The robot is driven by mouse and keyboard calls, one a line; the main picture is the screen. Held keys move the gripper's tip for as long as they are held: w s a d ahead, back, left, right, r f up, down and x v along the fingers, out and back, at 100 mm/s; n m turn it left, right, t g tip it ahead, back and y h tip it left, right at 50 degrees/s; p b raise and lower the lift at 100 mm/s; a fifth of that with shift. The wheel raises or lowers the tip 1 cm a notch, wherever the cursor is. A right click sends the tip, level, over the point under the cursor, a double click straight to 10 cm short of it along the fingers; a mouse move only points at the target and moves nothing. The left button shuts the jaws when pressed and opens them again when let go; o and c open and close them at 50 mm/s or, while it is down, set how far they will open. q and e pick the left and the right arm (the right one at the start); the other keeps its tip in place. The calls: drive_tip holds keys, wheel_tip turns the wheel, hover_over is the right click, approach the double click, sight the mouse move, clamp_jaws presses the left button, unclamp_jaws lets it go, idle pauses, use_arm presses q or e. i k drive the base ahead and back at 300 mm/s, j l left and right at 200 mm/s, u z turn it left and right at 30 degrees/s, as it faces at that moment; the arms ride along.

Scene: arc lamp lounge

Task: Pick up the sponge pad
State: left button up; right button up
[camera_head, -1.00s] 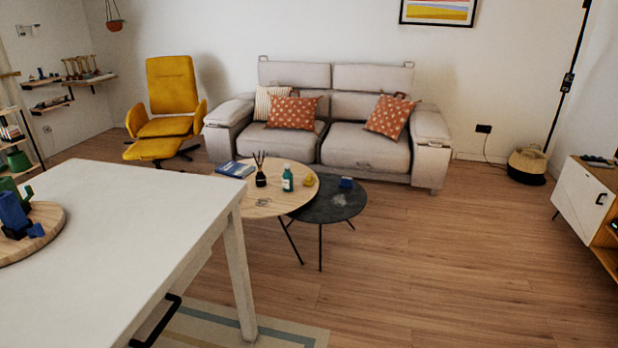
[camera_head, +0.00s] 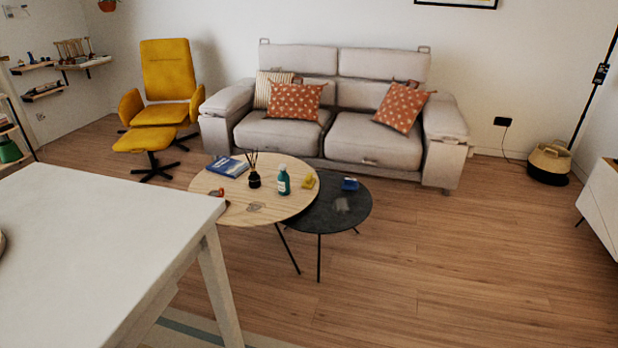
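A small yellow item (camera_head: 308,181), which looks like a sponge pad, lies near the right edge of the round wooden coffee table (camera_head: 225,205). A small blue item (camera_head: 350,184) lies on the lower round black table (camera_head: 318,213) beside it. Both are too small to identify for sure. Neither of my grippers is in view.
On the wooden table are a teal bottle (camera_head: 284,182), a reed diffuser (camera_head: 254,179), a blue book (camera_head: 227,166) and a small red-and-black item (camera_head: 217,194). A white table (camera_head: 110,240) blocks the left foreground. A sofa (camera_head: 375,149) stands behind. Floor at right is clear.

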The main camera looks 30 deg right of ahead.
sight(309, 180)
drive_tip(key=i+l, duration=0.6)
drive_tip(key=l, duration=0.2)
drive_tip(key=i+l+u, duration=0.1)
drive_tip(key=i+l, duration=0.45)
drive_tip(key=l, duration=0.3)
